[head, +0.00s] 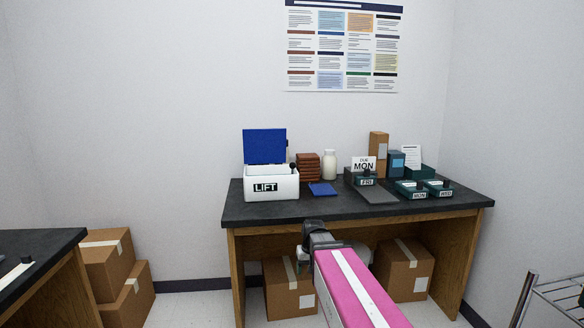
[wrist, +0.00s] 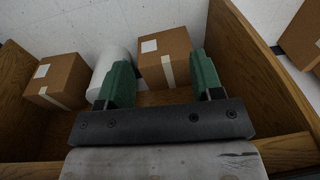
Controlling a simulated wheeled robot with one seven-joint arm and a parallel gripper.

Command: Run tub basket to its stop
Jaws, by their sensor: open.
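The white tub (head: 270,186), labelled LIFT, stands at the left of the dark bench top (head: 330,207) in the head view. Its blue lid (head: 264,146) is raised at the back. A black knob (head: 292,166) shows at the tub's right side. The basket inside is hidden by the tub's front wall. My gripper (wrist: 163,82) is open and empty, its green fingers wide apart in the wrist view. It is at the bench's front edge, to the right of the tub and apart from it. The tub is not in the wrist view.
A blue pad (head: 322,189), brown stack (head: 308,167) and white bottle (head: 329,164) stand right of the tub. Labelled green trays (head: 412,190) stand farther right. Cardboard boxes (head: 289,290) lie under the bench. The bench front before the tub is clear.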

